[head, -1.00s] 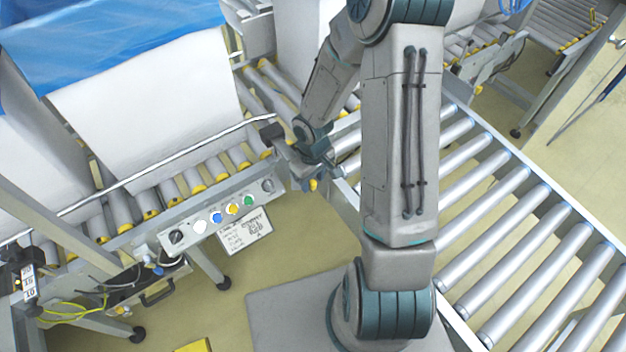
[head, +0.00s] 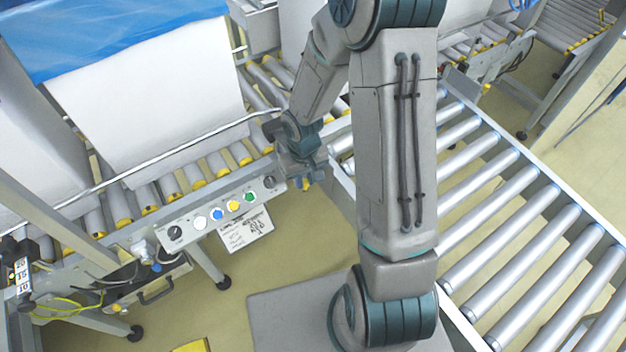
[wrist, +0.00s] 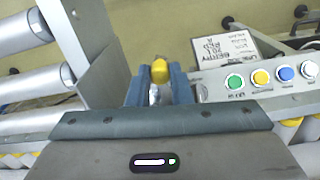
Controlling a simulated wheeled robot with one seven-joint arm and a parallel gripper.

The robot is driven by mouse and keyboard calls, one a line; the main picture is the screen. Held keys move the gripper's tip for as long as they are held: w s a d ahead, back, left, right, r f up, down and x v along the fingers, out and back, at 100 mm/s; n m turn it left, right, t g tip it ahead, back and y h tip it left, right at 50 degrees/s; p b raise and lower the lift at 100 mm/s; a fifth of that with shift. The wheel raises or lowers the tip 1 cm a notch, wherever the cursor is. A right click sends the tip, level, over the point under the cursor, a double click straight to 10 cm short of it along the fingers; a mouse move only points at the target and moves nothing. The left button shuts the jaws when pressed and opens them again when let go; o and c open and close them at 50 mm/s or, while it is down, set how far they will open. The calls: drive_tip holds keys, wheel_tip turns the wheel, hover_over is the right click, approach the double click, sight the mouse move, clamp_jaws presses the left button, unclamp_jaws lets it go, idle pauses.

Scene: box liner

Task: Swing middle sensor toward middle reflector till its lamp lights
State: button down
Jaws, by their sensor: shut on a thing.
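My gripper (wrist: 159,88) points down at the end of the control panel, its two blue-grey fingers on either side of a small yellow-capped part with a silvery body (wrist: 159,70). The fingers are shut on this part, which looks like the sensor; I cannot confirm that it is the middle one. In the head view my gripper (head: 312,178) is at the corner between the two conveyors, and my wrist hides most of the held part. I cannot make out a lit lamp on it or pick out the middle reflector.
The control panel (head: 186,231) with white, blue, yellow and green buttons lies just left of my gripper in the head view. A handwritten sign (head: 246,232) hangs below it. A large white box with a blue liner (head: 120,45) stands behind. A roller conveyor (head: 520,215) lies right.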

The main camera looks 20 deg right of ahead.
drive_tip(key=shift+w+a+m, duration=0.1)
drive_tip(key=shift+a+m, duration=0.2)
drive_tip(key=shift+a, duration=0.05)
drive_tip(key=c, duration=1.3)
unclamp_jaws()
drive_tip(key=shift+r, duration=0.1)
wheel_tip(320, 180, up, 14)
drive_tip(key=p, duration=0.2)
